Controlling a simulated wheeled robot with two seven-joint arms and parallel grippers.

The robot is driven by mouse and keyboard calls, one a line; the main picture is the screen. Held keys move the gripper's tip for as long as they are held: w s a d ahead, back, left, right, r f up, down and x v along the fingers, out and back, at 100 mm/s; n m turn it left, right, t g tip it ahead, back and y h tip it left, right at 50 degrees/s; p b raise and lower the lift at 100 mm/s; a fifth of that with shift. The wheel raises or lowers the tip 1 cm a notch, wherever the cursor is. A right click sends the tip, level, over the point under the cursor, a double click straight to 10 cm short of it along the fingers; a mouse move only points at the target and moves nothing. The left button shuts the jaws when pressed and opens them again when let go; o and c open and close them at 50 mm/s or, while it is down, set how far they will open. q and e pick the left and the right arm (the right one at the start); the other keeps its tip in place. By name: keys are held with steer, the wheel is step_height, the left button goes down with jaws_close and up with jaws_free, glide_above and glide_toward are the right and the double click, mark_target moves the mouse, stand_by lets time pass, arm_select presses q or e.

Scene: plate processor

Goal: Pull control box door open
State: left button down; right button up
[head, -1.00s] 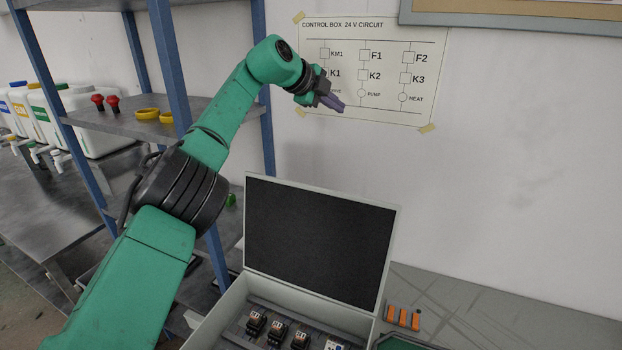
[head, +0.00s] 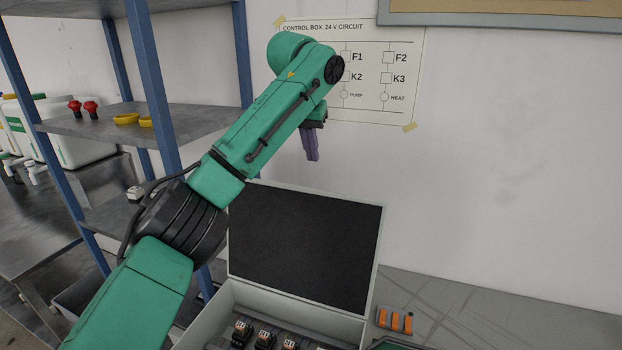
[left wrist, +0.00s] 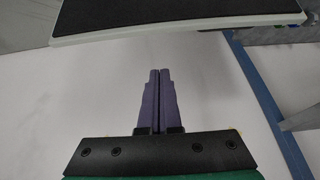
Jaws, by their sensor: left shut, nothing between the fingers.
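The control box (head: 213,307) stands at the bottom middle of the head view. Its door (head: 300,245), a black panel in a pale frame, stands raised at the back of the box, so the inside shows. The door's edge also shows at the top of the left wrist view (left wrist: 180,22). My left gripper (head: 314,158) is above the door, apart from it, with its purple fingers pointing down. In the left wrist view the fingers (left wrist: 158,75) are together with nothing between them. My right gripper is not in view.
Several relays (head: 264,339) sit inside the box. Orange parts (head: 394,320) lie right of it on the grey bench (head: 470,310). A blue-posted shelf (head: 150,70) stands at left. A circuit sheet (head: 400,110) hangs on the wall behind my arm.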

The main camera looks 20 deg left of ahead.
arm_select(q)
steer(key=p+x, duration=0.4)
steer(key=x, duration=0.5)
steer(key=s, duration=0.3)
steer(key=shift+s+a+r, duration=0.3)
steer(key=shift+s+r, duration=0.05)
steer(key=shift+r, duration=0.05)
steer(key=shift+w+d, duration=0.1)
